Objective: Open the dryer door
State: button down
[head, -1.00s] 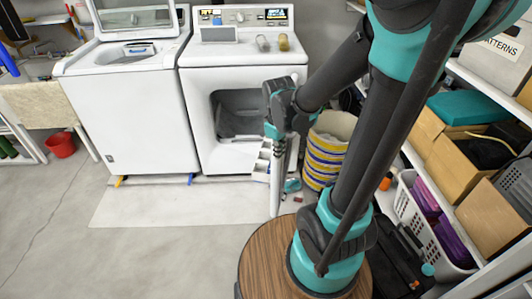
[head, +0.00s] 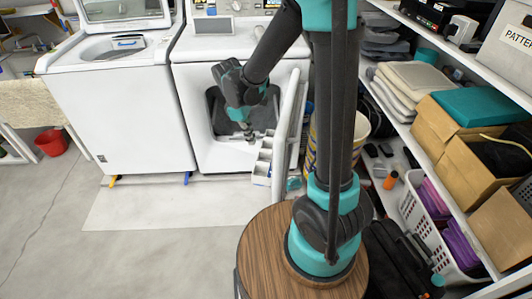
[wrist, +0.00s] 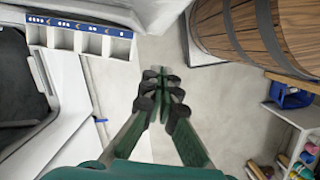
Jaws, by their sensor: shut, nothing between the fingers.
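The white dryer (head: 215,65) stands at the back centre in the head view. Its dark drum opening (head: 215,115) is uncovered. The dryer door (head: 291,120) is swung out to the right and seen nearly edge-on. My gripper (head: 248,132) is in front of the opening, to the left of the door, and looks apart from it. In the wrist view my gripper's fingertips (wrist: 160,82) are together with nothing between them. The dark opening (wrist: 15,80) also shows at the left edge there. I cannot make out the door clearly in the wrist view.
A white washer (head: 120,100) stands left of the dryer. A white compartment rack (head: 262,165) is on the floor by the door. A banded barrel (wrist: 265,35) stands close by on the right. Shelving with boxes and a white basket (head: 440,235) lines the right. Floor at front left (head: 130,260) is clear.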

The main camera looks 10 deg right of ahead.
jog(key=s+d+f, duration=0.1)
jog(key=d+f, duration=0.4)
jog(key=f, duration=0.4)
jog(key=shift+s+d+f, duration=0.3)
jog(key=shift+d+f, duration=0.05)
jog(key=shift+f, duration=0.05)
